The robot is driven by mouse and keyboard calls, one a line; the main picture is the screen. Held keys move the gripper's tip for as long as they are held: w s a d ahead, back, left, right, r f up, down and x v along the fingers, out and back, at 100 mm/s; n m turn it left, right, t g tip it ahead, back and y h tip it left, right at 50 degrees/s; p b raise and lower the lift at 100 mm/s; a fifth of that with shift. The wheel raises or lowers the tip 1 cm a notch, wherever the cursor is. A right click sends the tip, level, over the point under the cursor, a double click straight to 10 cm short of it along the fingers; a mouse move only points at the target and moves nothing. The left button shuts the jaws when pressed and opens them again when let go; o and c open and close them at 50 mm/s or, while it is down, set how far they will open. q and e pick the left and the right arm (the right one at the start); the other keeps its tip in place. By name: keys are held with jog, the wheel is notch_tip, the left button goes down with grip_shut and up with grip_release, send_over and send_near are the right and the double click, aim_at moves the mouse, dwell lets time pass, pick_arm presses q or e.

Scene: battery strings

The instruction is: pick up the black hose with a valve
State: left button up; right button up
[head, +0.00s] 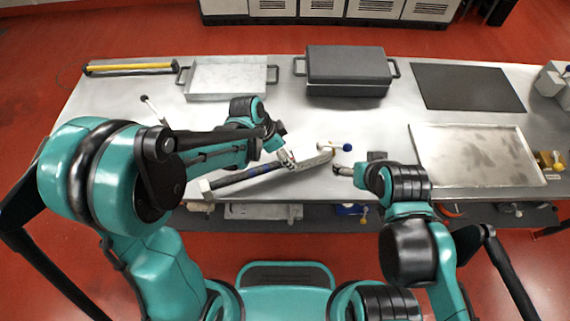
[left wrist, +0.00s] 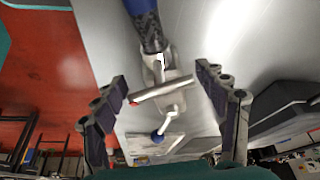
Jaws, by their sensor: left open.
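The black hose (head: 240,176) lies on the table in the head view, partly behind my left arm. Its metal valve (head: 312,160) has a lever ending in a blue knob (head: 347,146). In the left wrist view the hose (left wrist: 148,28) looks dark with blue, and the valve (left wrist: 160,90) lies between the fingers, its blue knob (left wrist: 157,138) toward the palm. My left gripper (left wrist: 161,73) is open around the valve, with visible gaps on both sides; it also shows in the head view (head: 288,157). My right gripper (head: 343,170) is right of the valve; its jaws are unclear.
A grey lidded box (head: 345,65), a light metal tray (head: 228,64), and a yellow-black bar (head: 130,67) stand along the back. A dark mat (head: 465,87) and a shallow metal tray (head: 475,183) are on the right. The table between box and valve is clear.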

aim_at(306, 156)
pick_arm(q)
jog(key=b+x, duration=0.1)
jog(key=x, duration=0.3)
jog(key=shift+w+f+b, duration=0.1)
jog(key=shift+f+b, duration=0.15)
jog(key=shift+b, duration=0.05)
jog(key=shift+r, duration=0.1)
grip_shut()
